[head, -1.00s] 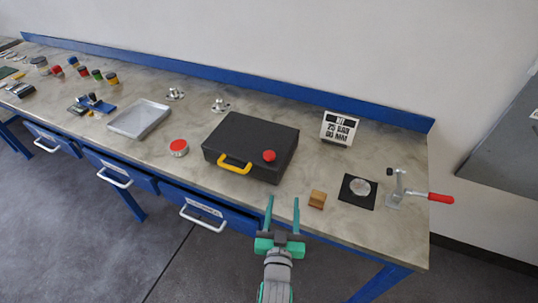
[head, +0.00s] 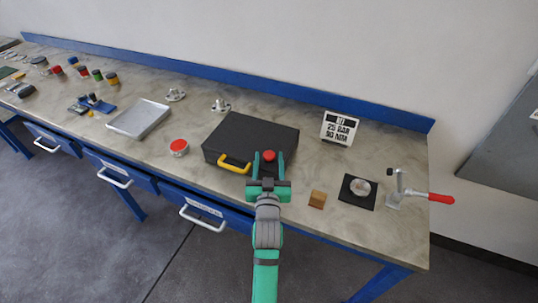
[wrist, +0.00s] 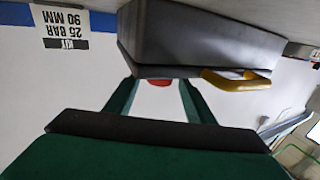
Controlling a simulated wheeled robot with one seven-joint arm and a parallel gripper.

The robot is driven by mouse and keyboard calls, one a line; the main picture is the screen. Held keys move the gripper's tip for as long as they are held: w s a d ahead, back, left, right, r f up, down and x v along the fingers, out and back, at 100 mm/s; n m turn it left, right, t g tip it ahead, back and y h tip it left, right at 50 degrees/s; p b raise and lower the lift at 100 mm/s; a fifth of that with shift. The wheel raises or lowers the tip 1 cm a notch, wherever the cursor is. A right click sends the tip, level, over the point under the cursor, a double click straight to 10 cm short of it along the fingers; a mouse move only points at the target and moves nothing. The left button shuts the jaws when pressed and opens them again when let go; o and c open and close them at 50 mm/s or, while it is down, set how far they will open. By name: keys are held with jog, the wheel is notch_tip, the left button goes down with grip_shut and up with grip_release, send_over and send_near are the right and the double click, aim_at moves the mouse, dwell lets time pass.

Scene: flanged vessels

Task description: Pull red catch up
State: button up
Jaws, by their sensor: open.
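The red catch (head: 269,156) is a round red knob on the front right of the black case (head: 228,134), beside the case's yellow handle (head: 234,165). My gripper (head: 268,160) is open, with one finger on each side of the catch in the head view. In the wrist view the catch (wrist: 160,82) shows between the open fingers, partly hidden by the case edge. The case (wrist: 195,40) appears upside down there, with the yellow handle (wrist: 237,81) to the right. I cannot tell whether the fingers touch the catch.
A wooden block (head: 317,199), a black pad (head: 357,192) with a clear disc and a red-handled clamp (head: 420,195) stand to the right. A sign (head: 339,128) stands behind. A red-topped tin (head: 179,147) and a grey tray (head: 138,119) are left.

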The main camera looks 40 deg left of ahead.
aim_at(269, 154)
jog(key=shift+x, duration=1.25)
jog(key=shift+d, duration=0.1)
grip_shut()
jog(key=shift+r, duration=0.85)
grip_release()
jog(key=v, duration=1)
jog(key=shift+s+d, duration=0.15)
jog(key=shift+d, duration=0.1)
